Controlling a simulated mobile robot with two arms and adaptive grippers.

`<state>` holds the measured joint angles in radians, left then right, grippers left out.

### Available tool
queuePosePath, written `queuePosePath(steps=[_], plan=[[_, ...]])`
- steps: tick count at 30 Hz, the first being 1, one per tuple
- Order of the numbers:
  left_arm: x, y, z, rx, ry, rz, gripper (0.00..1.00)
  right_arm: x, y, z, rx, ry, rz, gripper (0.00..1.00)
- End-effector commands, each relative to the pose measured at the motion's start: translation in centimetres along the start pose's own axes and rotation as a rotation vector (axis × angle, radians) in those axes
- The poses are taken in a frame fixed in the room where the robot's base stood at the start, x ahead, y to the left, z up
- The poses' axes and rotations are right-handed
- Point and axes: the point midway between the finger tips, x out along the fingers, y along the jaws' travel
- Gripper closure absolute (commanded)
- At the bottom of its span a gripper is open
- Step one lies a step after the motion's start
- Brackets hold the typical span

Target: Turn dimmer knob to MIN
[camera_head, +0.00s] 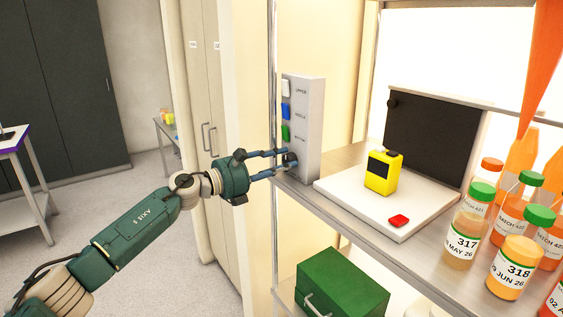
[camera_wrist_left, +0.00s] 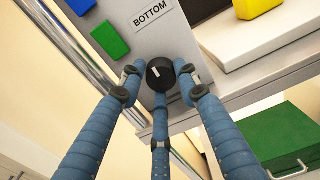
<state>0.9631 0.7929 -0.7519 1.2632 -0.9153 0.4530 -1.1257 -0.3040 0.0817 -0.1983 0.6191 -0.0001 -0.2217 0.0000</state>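The dimmer knob (camera_wrist_left: 160,74) is a dark round knob with a short white mark, below the BOTTOM label on the grey switch panel (camera_head: 307,125). The mark points up and slightly left in the left wrist view. My left gripper (camera_head: 286,160) is at the panel's lower end. In the wrist view its blue fingers (camera_wrist_left: 160,80) stand around the knob, left, right and below. Small gaps seem to show between the side fingertips and the knob; firm contact cannot be seen. In the head view the fingers partly hide the knob. My right gripper is in neither view.
White, blue and green switches (camera_head: 286,110) sit on the panel above the knob. A metal post (camera_head: 274,70) stands close left. The shelf holds a white scale plate (camera_head: 345,196), a yellow device (camera_head: 383,172) and juice bottles (camera_head: 463,240). A green box (camera_head: 340,283) is below.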

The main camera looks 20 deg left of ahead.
Motion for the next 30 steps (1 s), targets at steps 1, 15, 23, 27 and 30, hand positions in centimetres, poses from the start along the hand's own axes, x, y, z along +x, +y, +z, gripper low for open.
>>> queuePosePath(steps=[1,15,23,27,30], plan=[[0.01,-0.02,0.22,0.001,-0.003,0.0,0.94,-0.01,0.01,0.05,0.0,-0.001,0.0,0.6],[0.01,0.02,0.48,-0.007,-0.007,0.001,0.95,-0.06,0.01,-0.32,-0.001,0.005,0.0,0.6],[0.01,0.06,0.62,-0.02,-0.009,0.002,0.95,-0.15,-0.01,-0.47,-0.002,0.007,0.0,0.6],[0.01,0.08,0.71,-0.04,-0.01,0.002,0.95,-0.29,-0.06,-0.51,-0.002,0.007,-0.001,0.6],[0.02,0.1,0.81,-0.067,-0.011,0.002,0.95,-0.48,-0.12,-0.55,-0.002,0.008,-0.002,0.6]])
